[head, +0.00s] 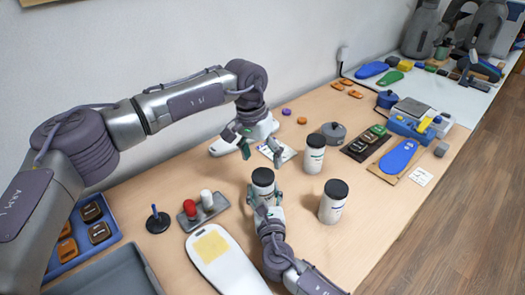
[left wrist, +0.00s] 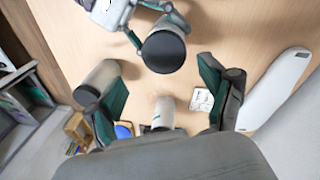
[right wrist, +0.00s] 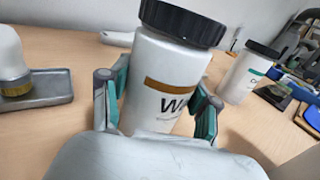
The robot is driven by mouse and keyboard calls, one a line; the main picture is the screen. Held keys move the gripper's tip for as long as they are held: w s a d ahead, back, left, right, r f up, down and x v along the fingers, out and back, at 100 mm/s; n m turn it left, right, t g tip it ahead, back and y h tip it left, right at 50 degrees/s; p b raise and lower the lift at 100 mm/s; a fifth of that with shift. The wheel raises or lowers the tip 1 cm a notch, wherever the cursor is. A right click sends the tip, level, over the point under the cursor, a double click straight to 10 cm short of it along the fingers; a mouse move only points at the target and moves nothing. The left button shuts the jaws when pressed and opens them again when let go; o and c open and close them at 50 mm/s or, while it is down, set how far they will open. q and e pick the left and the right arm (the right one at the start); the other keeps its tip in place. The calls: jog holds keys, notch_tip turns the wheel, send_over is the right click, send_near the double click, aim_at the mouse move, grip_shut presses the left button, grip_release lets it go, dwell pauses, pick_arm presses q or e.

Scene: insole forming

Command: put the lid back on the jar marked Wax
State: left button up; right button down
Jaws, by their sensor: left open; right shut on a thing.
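The white jar marked Wax (head: 263,194) stands upright at the table's middle; part of its label shows in the right wrist view (right wrist: 160,105). Its black lid (right wrist: 180,22) is on top, over the mouth; I cannot tell how tightly it sits. The lid also shows from above in the left wrist view (left wrist: 163,50). My right gripper (right wrist: 155,100) is shut around the jar's body, below the lid. My left gripper (head: 252,143) is open and empty, above the table beyond the jar, its fingers (left wrist: 162,92) apart from the lid.
Two other black-lidded white jars, one farther back (head: 314,158) and one to the right (head: 332,205), stand close by. A grey tray with a red and a white piece (head: 205,212) and a white insole shape (head: 225,262) lie to the left. Bare table lies right front.

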pick_arm(q)
jog(key=n, duration=0.4)
jog(key=shift+r, duration=0.15)
jog(key=n, duration=0.5)
jog(key=shift+d+r, duration=0.1)
jog(key=shift+r, duration=0.05)
jog(key=n, duration=0.6)
jog(key=shift+r+n+y, duration=0.25)
jog(key=shift+n+y, duration=0.05)
jog(key=shift+n, duration=0.1)
jog(key=n, duration=0.6)
jog(key=shift+r+n, duration=0.2)
jog(key=shift+n, duration=0.2)
jog(key=n, duration=0.6)
jog(key=shift+r+n+y, duration=0.2)
jog(key=shift+n+y, duration=0.1)
jog(key=shift+n, duration=0.1)
jog(key=n, duration=0.4)
jog(key=shift+d+r+n, duration=0.1)
jog(key=shift+r+n, duration=0.05)
jog(key=shift+n, duration=0.15)
jog(key=n, duration=0.4)
jog(key=shift+r, duration=0.15)
jog(key=n, duration=0.4)
jog(key=shift+r, duration=0.15)
jog(key=n, duration=0.3)
jog(key=shift+r+n+y, duration=0.1)
jog(key=shift+n+y, duration=0.2)
jog(key=shift+n, duration=0.1)
